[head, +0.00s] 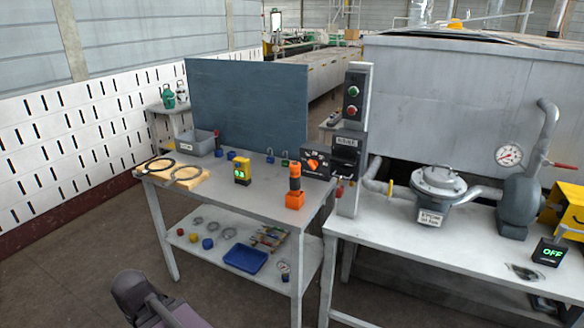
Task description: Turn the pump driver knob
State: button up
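A black control box (316,164) stands at the back right of the left workbench. An orange knob (312,164) is on its front face, with small white markings around it that are too small to read. I cannot tell from a label whether this is the pump driver. A dark part of my arm shows at the bottom left, in front of the bench and well apart from the box. My gripper is not in view.
An orange and black tool (294,188) stands in front of the box. A yellow meter (242,170) is farther left. A post with green and red buttons (352,110) rises at right. A display (551,252) reads OFF on the right table.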

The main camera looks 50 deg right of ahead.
aim_at(313, 163)
jog(key=u, duration=0.95)
jog(key=i, duration=1.15)
jog(key=z, duration=4.7)
jog(key=i, duration=0.1)
jog(key=u, duration=2.45)
